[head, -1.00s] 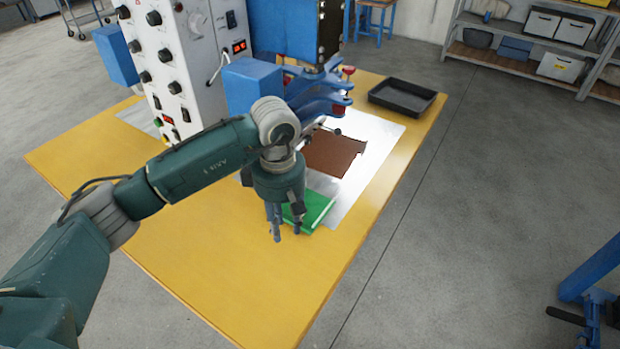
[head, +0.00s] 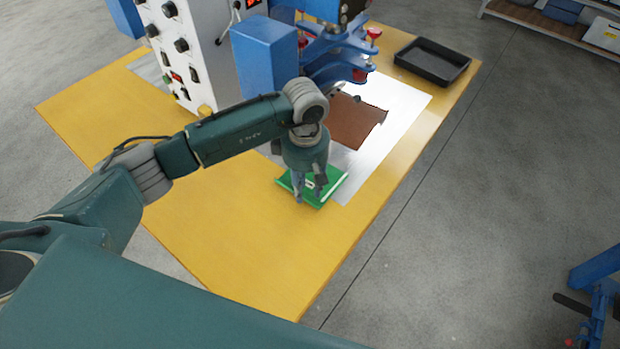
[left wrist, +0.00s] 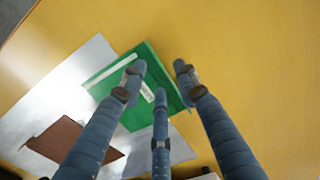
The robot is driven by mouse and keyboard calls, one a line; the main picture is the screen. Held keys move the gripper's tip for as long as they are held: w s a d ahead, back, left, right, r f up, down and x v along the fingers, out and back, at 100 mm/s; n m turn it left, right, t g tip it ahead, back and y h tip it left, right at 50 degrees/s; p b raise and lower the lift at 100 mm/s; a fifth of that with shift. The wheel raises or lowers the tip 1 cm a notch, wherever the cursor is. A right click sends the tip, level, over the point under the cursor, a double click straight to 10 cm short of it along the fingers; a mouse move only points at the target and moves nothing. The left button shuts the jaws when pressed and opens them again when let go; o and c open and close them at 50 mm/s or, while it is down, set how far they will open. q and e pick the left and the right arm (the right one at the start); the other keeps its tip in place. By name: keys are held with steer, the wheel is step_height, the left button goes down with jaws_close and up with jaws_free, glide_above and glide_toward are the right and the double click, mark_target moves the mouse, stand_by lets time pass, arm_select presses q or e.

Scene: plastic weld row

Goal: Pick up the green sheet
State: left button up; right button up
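The green sheet (head: 335,183) lies flat near the front edge of the yellow table (head: 230,235), partly over the corner of a silvery plate (head: 405,105). It has a pale strip along one edge and a small white mark. My left gripper (head: 309,194) points down over it, hiding part of it. In the left wrist view its three fingers (left wrist: 160,78) are spread apart with nothing between them, above the green sheet (left wrist: 112,82). I cannot tell whether the fingertips touch it. My right gripper is not in view.
A brown sheet (head: 352,122) lies on the plate. The blue press (head: 335,50) and white control cabinet (head: 192,50) stand behind my left arm. A black tray (head: 432,62) sits at the back right. The table's front left is clear.

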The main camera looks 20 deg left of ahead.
mark_target(308, 202)
arm_select(q)
steer(key=shift+d+f+p, duration=0.15)
steer(key=shift+f+p, duration=0.15)
steer(key=shift+f, duration=1.45)
jaws_close()
steer(key=shift+r, duration=0.1)
